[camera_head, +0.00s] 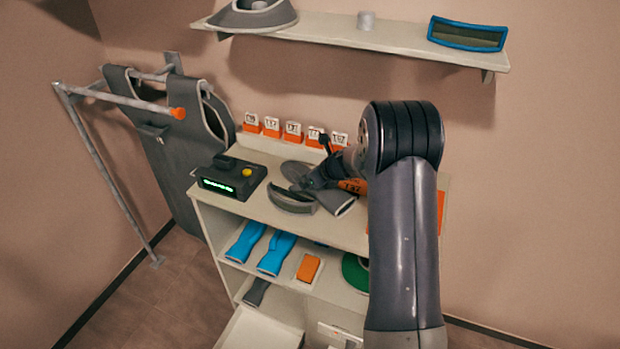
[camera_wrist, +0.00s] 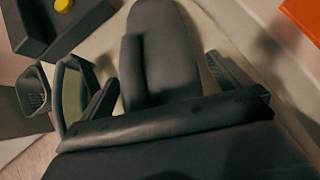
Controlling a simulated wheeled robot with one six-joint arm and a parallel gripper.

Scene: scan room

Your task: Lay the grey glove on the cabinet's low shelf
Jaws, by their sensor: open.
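A grey glove (camera_head: 340,204) lies on the cabinet's top (camera_head: 262,208), partly hidden by my gripper. In the wrist view the glove (camera_wrist: 165,55) lies with its thumb at left, between my two fingers. My gripper (camera_head: 315,180) is open, low over the cabinet top. In the wrist view my gripper (camera_wrist: 170,90) has one finger on each side of the glove; I cannot tell whether they touch it. Below, a shelf (camera_head: 285,278) holds two blue gloves (camera_head: 262,250), an orange box (camera_head: 308,268) and a green roll (camera_head: 355,270). Lower still lies a dark grey item (camera_head: 256,292).
A black device (camera_head: 228,180) with a yellow button and a curved grey piece (camera_head: 292,202) stand left of the glove. Orange numbered tags (camera_head: 292,130) line the back edge. A wall shelf (camera_head: 330,32) hangs above. A rack with grey aprons (camera_head: 165,140) stands at left.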

